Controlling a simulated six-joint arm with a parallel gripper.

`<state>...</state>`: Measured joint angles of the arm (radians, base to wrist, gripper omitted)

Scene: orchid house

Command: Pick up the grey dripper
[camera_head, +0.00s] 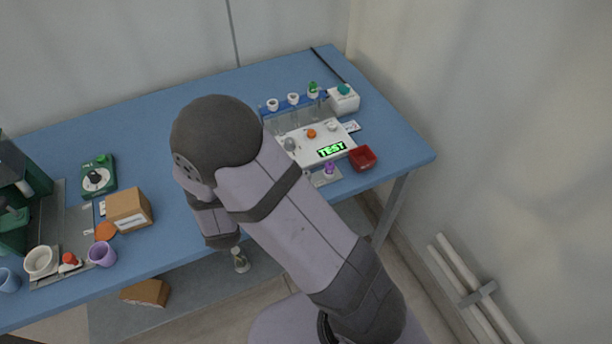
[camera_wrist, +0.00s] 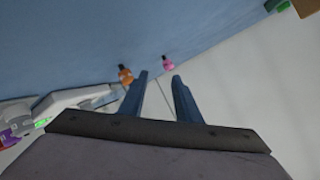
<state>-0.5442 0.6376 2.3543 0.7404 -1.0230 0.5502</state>
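A small grey piece (camera_head: 289,144), which looks like the grey dripper, stands at the left part of the white tray (camera_head: 345,139) on the blue table. Beside it are an orange piece (camera_head: 311,133) and a white one (camera_head: 331,125). My gripper (camera_wrist: 160,76) is open, with nothing between its two fingers in the wrist view. I cannot make out the grey dripper in the wrist view, where an orange-bodied bottle (camera_wrist: 125,76) and a pink one (camera_wrist: 168,64) show beyond the fingertips.
A lit TEST display (camera_head: 331,149), a red dish (camera_head: 363,158) and a purple-topped piece (camera_head: 329,169) are at the tray's front. A blue rack (camera_head: 292,103) and a white box (camera_head: 343,100) stand behind. A cardboard box (camera_head: 129,210) and cups are at left.

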